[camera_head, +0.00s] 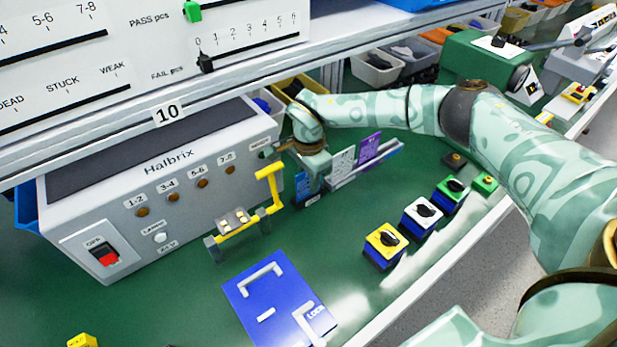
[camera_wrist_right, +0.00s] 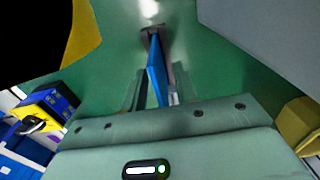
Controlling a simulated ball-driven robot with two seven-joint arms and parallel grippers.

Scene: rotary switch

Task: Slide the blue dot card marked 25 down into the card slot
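The blue card (camera_head: 303,187) stands upright at the right front corner of the grey Halbrix box; its printing is too small to read. My right gripper (camera_head: 313,178) is over it, pointing down, and appears shut on it. In the right wrist view the blue card (camera_wrist_right: 157,78) shows nearly edge-on between the fingers. A small dark holder (camera_head: 313,200) shows at the card's foot and may be the card slot; I cannot tell how deep the card sits in it. My left gripper is not in view.
A rail (camera_head: 365,165) with a grey card (camera_head: 342,163) and a purple card (camera_head: 369,147) stands just right. A yellow handle (camera_head: 270,190) is close on the left. Yellow (camera_head: 385,243), white (camera_head: 422,215) and green-topped (camera_head: 449,193) switch blocks line the front edge.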

